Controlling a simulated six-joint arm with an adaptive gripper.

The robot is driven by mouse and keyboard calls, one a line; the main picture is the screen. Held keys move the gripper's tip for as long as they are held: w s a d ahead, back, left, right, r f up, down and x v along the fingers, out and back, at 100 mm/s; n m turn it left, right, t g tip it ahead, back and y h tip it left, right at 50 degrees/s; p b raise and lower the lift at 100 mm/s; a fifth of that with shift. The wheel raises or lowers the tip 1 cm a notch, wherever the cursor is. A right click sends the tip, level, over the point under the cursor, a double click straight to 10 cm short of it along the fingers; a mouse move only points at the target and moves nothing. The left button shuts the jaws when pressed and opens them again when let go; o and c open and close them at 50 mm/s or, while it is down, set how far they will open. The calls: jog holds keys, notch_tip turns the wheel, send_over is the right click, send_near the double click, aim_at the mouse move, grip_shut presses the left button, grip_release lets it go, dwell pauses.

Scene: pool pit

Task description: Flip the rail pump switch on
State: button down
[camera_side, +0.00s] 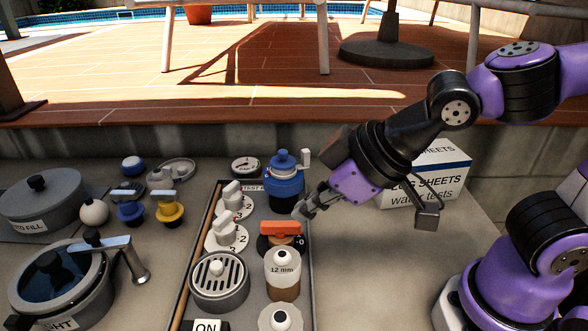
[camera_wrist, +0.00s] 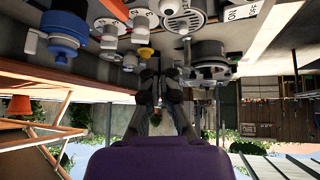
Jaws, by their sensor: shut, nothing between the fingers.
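A rail tray (camera_side: 311,262) carries the fittings. An orange handle (camera_side: 281,228) on a dark base with a "0" mark stands on its right side. A plate reading "ON" (camera_side: 207,327) is cut off at the bottom edge; an "ON" label also shows in the wrist view (camera_wrist: 240,12). I cannot tell for sure which of these is the rail pump switch. My gripper (camera_side: 301,209) is shut and empty, just above and right of the orange handle, apart from it as far as I can see. Its fingers show in the wrist view (camera_wrist: 160,82).
Two white dials (camera_side: 227,236) and a grey grille cap (camera_side: 219,283) sit left of the handle. A blue-topped bottle (camera_side: 284,178) stands behind it, a 12 mm jar (camera_side: 282,270) in front. A log sheets box (camera_side: 428,172) is behind my wrist. Pots (camera_side: 62,290) stand left.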

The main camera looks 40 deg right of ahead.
jog(key=s+a+n+y, duration=0.2)
jog(key=s+a+n, duration=0.1)
jog(key=a, duration=0.7)
jog(key=shift+s+f+n+y, duration=0.15)
jog(key=shift+f+n+y, duration=0.1)
jog(key=shift+n+y, duration=0.25)
jog(key=shift+a+f, duration=0.1)
send_over(201, 323)
jog(key=s+d, duration=0.1)
jog(key=s, duration=0.2)
jog(key=f, duration=0.7)
jog(key=shift+w+d+f, duration=0.1)
jog(key=shift+w, duration=0.1)
notch_tip(201, 323, down, 2)
jog(key=shift+w+d+f, duration=0.1)
jog(key=shift+d+f, duration=0.05)
jog(key=shift+w+f, duration=0.1)
jog(key=shift+f, duration=0.6)
jog(key=shift+d, duration=0.1)
